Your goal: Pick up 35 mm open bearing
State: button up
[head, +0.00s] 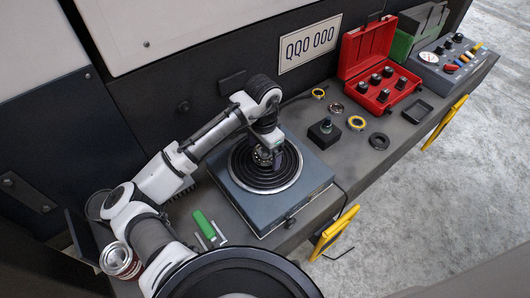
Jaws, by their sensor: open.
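Several rings lie on the bench to the right of my arm. A small metallic ring (336,108) looks most like an open bearing, but its size cannot be read. Two yellow-edged rings (357,122) and (319,93) and a dark ring (379,141) lie near it. My gripper (266,158) points down over the black ridged round plate (252,181) on a blue-grey box (308,185). It is open and apart from the rings, to their left. My arm's end partly hides its fingers and the plate's middle.
A black block with a post (324,130) stands between the box and the rings. An open red case (361,97) with several dark pieces, a black tray (417,112) and a control panel (447,66) are farther right. A green-handled tool (203,224) and a can (120,261) are at left.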

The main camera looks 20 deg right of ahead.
jog(key=c, duration=1.3)
jog(key=shift+o, duration=0.2)
jog(key=shift+r, duration=0.2)
